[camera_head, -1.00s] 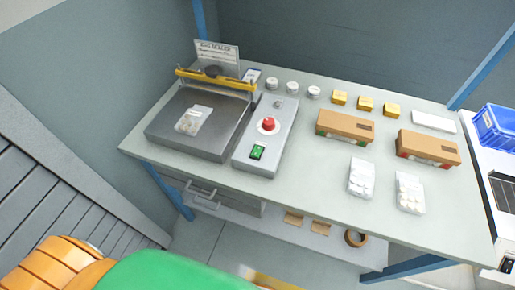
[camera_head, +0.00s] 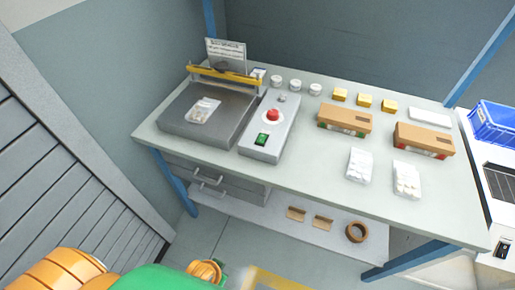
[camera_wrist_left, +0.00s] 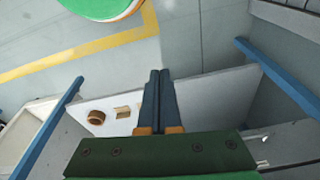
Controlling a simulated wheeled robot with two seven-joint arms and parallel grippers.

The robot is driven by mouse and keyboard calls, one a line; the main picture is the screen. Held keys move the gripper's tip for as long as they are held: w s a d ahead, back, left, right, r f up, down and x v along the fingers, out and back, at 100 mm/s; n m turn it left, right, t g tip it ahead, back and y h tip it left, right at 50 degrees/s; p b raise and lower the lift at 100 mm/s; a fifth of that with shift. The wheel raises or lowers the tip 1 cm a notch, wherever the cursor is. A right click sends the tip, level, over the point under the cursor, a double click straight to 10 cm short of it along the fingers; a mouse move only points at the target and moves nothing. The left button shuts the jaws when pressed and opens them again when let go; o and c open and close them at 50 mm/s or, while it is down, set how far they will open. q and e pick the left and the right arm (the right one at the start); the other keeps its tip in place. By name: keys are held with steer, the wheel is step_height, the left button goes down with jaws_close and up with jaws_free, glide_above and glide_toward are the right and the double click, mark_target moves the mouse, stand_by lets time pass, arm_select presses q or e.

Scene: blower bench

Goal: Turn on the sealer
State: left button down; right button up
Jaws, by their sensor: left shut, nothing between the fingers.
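The sealer (camera_head: 187,129) stands at the left of the bench in the head view, with a yellow bar (camera_head: 222,76) across its back and a clear bag on its plate. Its grey control box (camera_head: 259,143) sits at its right side. The box carries a red button (camera_head: 273,115), a small grey knob (camera_head: 282,98) and a green switch (camera_head: 262,139). My left gripper (camera_wrist_left: 159,73) shows in the left wrist view, its two fingers together and empty, above the floor and lower shelf. It is apart from the sealer. My right gripper is not in view.
The bench top (camera_head: 300,178) is clear in front of the box. Two cardboard boxes (camera_head: 344,119), small yellow boxes, white jars and filled bags stand to the right. The lower shelf holds a tape roll (camera_head: 357,232). A blue crate (camera_head: 493,124) is at far right.

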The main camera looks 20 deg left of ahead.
arm_select(q)
steer(key=w+r+t, duration=0.4)
steer(key=w+r, duration=0.4)
steer(key=r, duration=0.3)
steer(key=w+r+n+t, duration=0.1)
steer(key=w+r+t, duration=0.3)
steer(key=w+r, duration=0.3)
steer(key=w+d+r+t+b, duration=0.1)
steer(key=w+r+t, duration=0.2)
steer(key=w+r, duration=0.5)
step_height(320, 180, up, 9)
steer(key=shift+w+f+n+t, duration=0.15)
steer(key=shift+w+n+t, duration=0.15)
steer(key=shift+n+t, duration=0.1)
glide_above(258, 149)
steer(key=w, duration=0.1)
step_height(258, 149, down, 4)
steer(key=shift+r, duration=0.1)
steer(key=f, duration=0.3)
steer(key=shift+s, duration=0.3)
steer(key=shift+s+f, duration=0.15)
steer(key=shift+f, duration=0.3)
